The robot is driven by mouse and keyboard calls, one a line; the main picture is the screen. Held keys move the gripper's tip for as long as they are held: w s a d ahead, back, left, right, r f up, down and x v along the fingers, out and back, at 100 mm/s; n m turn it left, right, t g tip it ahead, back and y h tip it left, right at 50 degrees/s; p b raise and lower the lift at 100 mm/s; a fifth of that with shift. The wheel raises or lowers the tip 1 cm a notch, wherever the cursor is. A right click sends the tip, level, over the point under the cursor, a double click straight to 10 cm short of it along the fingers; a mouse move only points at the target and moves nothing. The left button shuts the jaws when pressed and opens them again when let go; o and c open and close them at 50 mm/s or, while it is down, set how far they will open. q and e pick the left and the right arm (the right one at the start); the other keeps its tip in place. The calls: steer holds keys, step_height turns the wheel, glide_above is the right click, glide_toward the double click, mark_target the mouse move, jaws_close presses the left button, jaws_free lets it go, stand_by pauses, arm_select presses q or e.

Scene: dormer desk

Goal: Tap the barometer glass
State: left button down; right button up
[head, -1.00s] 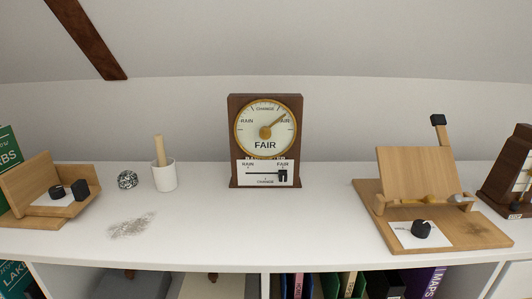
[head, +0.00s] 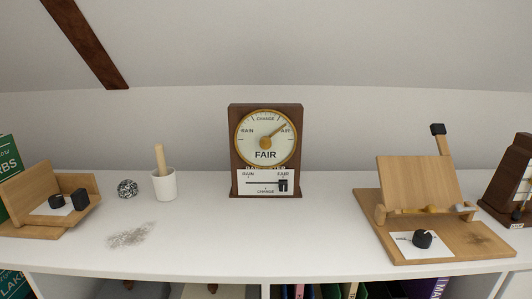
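The barometer (head: 237,178) stands upright in a dark wooden case near the back middle of the white desk. The word FAIR shows large on the lower part of the dial. Below the dial is a white panel (head: 258,183) with a black slider (head: 283,186) at its right end, by FAIR. Neither of my grippers shows in the head view.
A wooden stand with a black knob (head: 422,239) is at the right, and a wooden holder with black knobs (head: 80,199) at the left. A white cup (head: 164,185), a speckled ball (head: 127,188) and a grey smudge (head: 131,235) lie between. The desk before the barometer (head: 270,235) is clear.

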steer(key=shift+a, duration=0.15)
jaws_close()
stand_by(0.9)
